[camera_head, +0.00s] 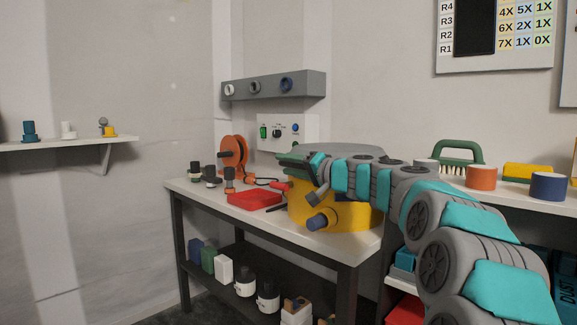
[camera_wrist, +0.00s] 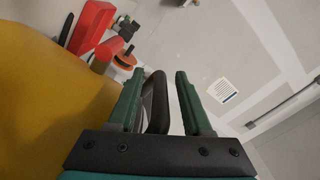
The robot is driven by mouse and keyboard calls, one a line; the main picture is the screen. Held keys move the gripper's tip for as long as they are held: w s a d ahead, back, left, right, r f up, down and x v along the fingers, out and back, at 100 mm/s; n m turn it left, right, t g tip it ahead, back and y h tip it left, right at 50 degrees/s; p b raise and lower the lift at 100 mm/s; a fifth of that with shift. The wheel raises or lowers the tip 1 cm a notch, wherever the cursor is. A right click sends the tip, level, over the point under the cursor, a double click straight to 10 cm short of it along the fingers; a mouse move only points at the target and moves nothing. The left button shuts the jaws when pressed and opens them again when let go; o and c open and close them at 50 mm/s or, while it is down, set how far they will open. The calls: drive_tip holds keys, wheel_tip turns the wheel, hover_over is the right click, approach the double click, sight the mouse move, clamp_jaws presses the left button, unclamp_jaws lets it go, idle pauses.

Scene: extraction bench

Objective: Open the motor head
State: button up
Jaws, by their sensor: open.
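The yellow machine body (camera_head: 361,214) stands on the bench, with the grey domed motor head (camera_head: 352,149) on top, largely hidden by my arm. It looks seated on the body. A blue-ended spout (camera_head: 318,222) sticks out at the front. My gripper (camera_head: 287,160) is at the head's left side. In the wrist view my gripper (camera_wrist: 160,73) is open, with green fingers apart. A dark curved bar (camera_wrist: 157,100) shows between them, nearer the left finger; I cannot tell whether it touches. The yellow body (camera_wrist: 40,100) fills the left of that view.
A red tray (camera_head: 254,200) and an orange reel (camera_head: 233,153) are left of the machine. Several dark-capped items stand at the bench's left end. A grey rail (camera_head: 273,86) and control box (camera_head: 287,132) are on the wall behind. A side shelf (camera_head: 508,187) holds coloured containers.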

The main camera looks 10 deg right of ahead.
drive_tip(key=shift+c, duration=0.3)
clamp_jaws()
idle(1.1)
